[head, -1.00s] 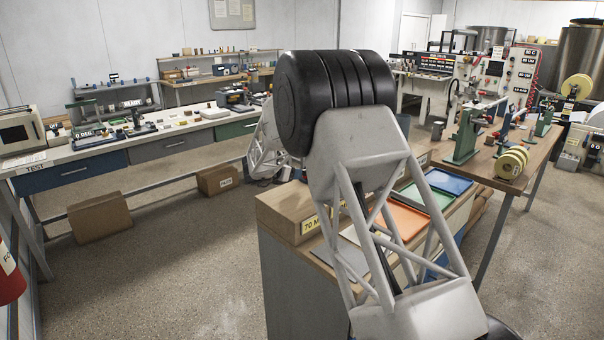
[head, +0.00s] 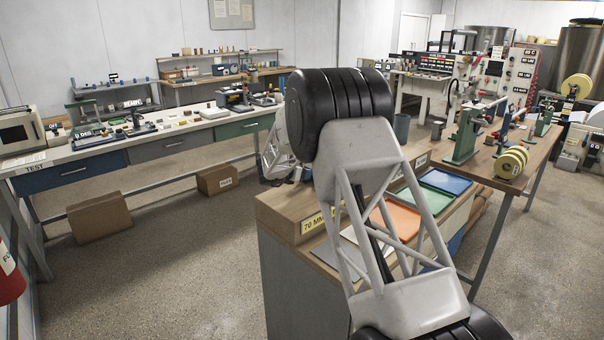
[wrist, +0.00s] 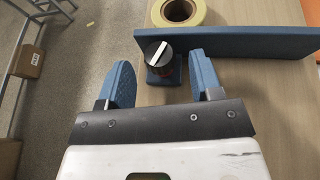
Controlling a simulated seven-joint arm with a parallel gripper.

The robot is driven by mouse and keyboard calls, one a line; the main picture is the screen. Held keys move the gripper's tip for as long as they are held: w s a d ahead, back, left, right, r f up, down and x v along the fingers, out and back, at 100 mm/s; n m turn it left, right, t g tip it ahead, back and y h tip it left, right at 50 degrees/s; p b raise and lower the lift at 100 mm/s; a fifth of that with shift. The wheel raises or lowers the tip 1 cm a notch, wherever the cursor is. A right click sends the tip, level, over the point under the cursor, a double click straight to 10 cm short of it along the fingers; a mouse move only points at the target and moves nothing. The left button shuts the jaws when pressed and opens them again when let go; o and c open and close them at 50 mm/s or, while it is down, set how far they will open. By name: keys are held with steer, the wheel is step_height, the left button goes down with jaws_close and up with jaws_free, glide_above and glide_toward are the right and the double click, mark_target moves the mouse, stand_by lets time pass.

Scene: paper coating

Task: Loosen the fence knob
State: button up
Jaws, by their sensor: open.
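In the wrist view the knob (wrist: 157,54) is round and dark, with a white bar across its top and a bit of red low on its side. It sits on a small blue block against the long blue fence (wrist: 235,45), near the fence's left end. My gripper (wrist: 160,59) is open, with one blue finger to the left of the knob and one to the right. The knob lies between the lines of the fingers near their tips, with a gap on each side. Whether the fingers are at its height I cannot tell. In the head view my arm hides the gripper and the knob.
A yellow-rimmed roll (wrist: 180,12) lies just beyond the fence on the wooden bench top (wrist: 270,100). The floor drops away to the left, with a cardboard box (wrist: 28,61) there. The head view shows coloured sheets (head: 445,181) and a green stand (head: 466,137) right of my arm.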

steer(key=shift+w+d+f, duration=0.2)
steer(key=shift+w+d, duration=0.05)
steer(key=shift+w, duration=0.05)
steer(key=shift+c, duration=0.2)
steer(key=c, duration=0.9)
steer(key=shift+d+n+t+y, duration=0.1)
steer(key=shift+n+t+y, duration=0.2)
steer(key=shift+n+y, duration=0.1)
steer(key=shift+s+d+r+n+t+y, duration=0.1)
steer(key=shift+n+t+y, duration=0.4)
steer(key=shift+n+y, duration=0.65)
